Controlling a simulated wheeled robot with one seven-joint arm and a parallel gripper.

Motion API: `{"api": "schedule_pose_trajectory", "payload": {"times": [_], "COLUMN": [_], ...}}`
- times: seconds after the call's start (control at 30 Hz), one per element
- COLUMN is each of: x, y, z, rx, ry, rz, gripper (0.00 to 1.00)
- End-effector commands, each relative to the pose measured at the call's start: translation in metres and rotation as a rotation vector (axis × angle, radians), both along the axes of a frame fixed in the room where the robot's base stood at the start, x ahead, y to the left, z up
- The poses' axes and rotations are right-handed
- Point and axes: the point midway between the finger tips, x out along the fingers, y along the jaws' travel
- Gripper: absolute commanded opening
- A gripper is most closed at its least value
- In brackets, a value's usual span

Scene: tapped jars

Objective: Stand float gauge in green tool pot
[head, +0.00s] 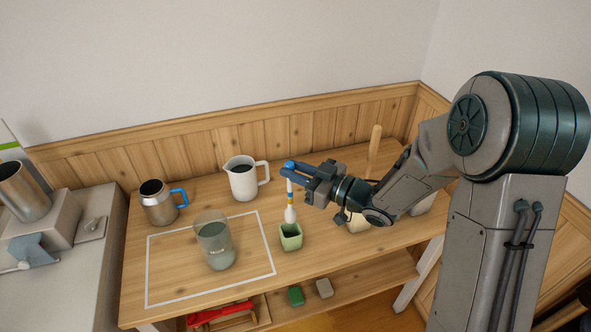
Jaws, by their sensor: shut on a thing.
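The float gauge (291,213) hangs upright from my gripper (289,168). It has a white bulb at its lower end and a thin stem with coloured bands. My gripper is shut on its upper end, near a blue tip. The green tool pot (290,238) is a small square pot with a dark opening, standing on the wooden table. The gauge's bulb shows at the pot's back rim, above or behind the opening; I cannot tell whether it touches the pot.
A glass jar (215,245) stands inside a white outlined rectangle (272,252) left of the pot. A white pitcher (243,180) and a steel jug with a blue handle (158,203) stand behind. A wooden-handled thing (374,150) rises behind my arm. A lower shelf (350,280) holds small blocks.

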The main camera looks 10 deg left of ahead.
Motion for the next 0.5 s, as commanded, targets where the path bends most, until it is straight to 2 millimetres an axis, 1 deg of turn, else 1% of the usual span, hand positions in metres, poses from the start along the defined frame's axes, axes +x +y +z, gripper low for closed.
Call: {"api": "schedule_pose_trajectory", "payload": {"times": [0.03, 0.5], "x": [0.0, 0.0], "y": [0.0, 0.0], "z": [-0.008, -0.046], "rx": [0.0, 0.0], "ry": [0.0, 0.001], "rz": [0.0, -0.001], "gripper": [0.0, 0.0]}}
